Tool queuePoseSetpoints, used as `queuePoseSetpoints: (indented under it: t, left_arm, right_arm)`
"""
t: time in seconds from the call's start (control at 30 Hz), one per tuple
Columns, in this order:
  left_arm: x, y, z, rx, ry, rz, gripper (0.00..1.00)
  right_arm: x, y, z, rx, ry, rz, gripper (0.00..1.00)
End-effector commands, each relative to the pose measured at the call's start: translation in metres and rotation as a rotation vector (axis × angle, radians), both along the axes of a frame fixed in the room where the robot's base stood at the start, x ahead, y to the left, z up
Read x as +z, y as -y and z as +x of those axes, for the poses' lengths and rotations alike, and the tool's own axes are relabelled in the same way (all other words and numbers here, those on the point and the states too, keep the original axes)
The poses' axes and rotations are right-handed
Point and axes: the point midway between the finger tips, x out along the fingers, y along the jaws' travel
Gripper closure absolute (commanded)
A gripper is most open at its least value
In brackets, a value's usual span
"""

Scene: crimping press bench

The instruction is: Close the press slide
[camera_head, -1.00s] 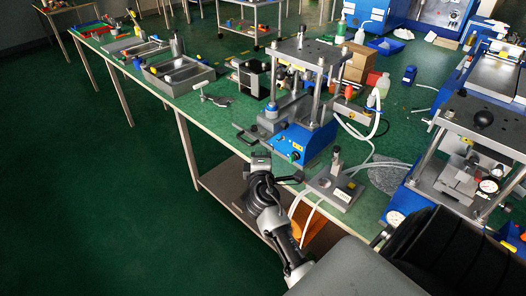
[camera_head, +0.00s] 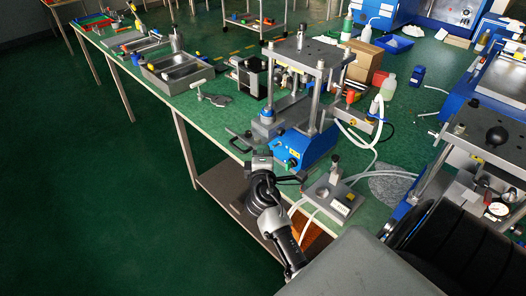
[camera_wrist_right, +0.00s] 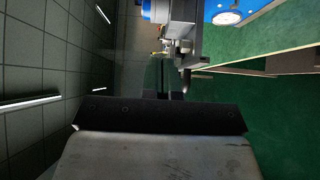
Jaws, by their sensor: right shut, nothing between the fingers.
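The press (camera_head: 305,145) stands at the near edge of the green bench, with a blue base, metal posts and a grey top plate. Its slide (camera_head: 266,131) sticks out of the press toward the left, with a dark handle (camera_head: 238,144) at its outer end. My right gripper (camera_head: 261,157) is in front of the blue base, just below and right of that handle. In the wrist view the narrow dark fingers (camera_wrist_right: 162,85) are shut and empty, near metal press parts (camera_wrist_right: 185,50). Whether they touch anything is unclear. My left gripper is out of view.
A grey block with a knob (camera_head: 332,195) sits right of the press, with pale hoses beside it. Another press (camera_head: 490,150) stands at the right. Grey trays (camera_head: 178,74) and a small clamp (camera_head: 213,98) lie on the bench leftward. The floor left of the bench is clear.

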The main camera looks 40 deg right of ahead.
Motion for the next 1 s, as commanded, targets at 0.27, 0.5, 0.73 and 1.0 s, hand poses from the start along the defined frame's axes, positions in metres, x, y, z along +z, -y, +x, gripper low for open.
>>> queuePoseSetpoints:
  t: [0.27, 0.5, 0.73, 1.0]
  left_arm:
    - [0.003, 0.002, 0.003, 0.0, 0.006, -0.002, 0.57]
    - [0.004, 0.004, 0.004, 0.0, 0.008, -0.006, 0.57]
    - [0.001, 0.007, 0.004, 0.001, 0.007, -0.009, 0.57]
    - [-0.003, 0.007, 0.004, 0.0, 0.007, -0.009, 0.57]
  right_arm:
    - [0.002, 0.031, 0.003, -0.002, 0.0, -0.005, 1.0]
    - [0.002, 0.087, 0.007, -0.003, 0.001, -0.005, 1.0]
    - [0.001, 0.139, 0.011, -0.002, 0.001, -0.003, 1.0]
    - [0.0, 0.177, 0.014, 0.0, 0.0, -0.001, 1.0]
